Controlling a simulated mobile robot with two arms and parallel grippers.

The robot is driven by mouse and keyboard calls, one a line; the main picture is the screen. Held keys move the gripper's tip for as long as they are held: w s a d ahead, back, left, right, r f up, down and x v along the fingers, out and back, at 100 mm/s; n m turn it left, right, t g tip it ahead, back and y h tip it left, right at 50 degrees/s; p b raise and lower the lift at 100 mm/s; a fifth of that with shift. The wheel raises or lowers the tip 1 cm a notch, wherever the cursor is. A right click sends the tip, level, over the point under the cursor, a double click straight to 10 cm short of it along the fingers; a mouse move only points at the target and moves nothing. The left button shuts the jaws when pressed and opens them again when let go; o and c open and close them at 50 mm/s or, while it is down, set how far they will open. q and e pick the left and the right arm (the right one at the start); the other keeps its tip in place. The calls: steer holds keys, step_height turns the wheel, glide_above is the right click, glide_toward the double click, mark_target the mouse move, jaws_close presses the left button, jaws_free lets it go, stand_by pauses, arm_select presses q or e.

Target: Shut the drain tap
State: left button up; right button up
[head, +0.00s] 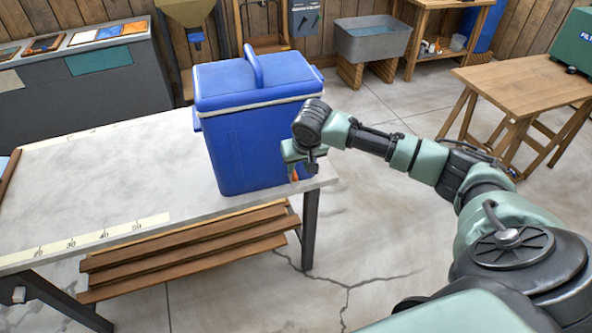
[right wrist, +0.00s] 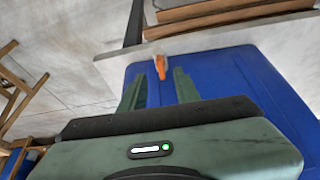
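A blue cooler (head: 255,140) with a closed blue lid and carry handle stands upright at the right end of the grey table (head: 110,195). Its drain tap, with an orange lever and a pale body, shows in the right wrist view (right wrist: 161,68) low on the cooler's wall. In the head view, a bit of orange (head: 294,175) shows below my right gripper (head: 300,164). In the right wrist view, my right gripper (right wrist: 158,75) is open, its two green fingers on either side of the tap's lever, with gaps showing. My left gripper is out of view.
A measuring strip (head: 100,237) lies along the table's front edge. Wooden slats (head: 190,250) form a shelf below. A wooden table (head: 530,85) stands at the right, and a grey water basin (head: 372,42) at the back. The floor between the tables is clear.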

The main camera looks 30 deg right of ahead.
mark_target(296, 175)
steer(key=x, duration=0.7)
steer(key=shift+p, duration=0.4)
steer(key=shift+r, duration=0.1)
jaws_close()
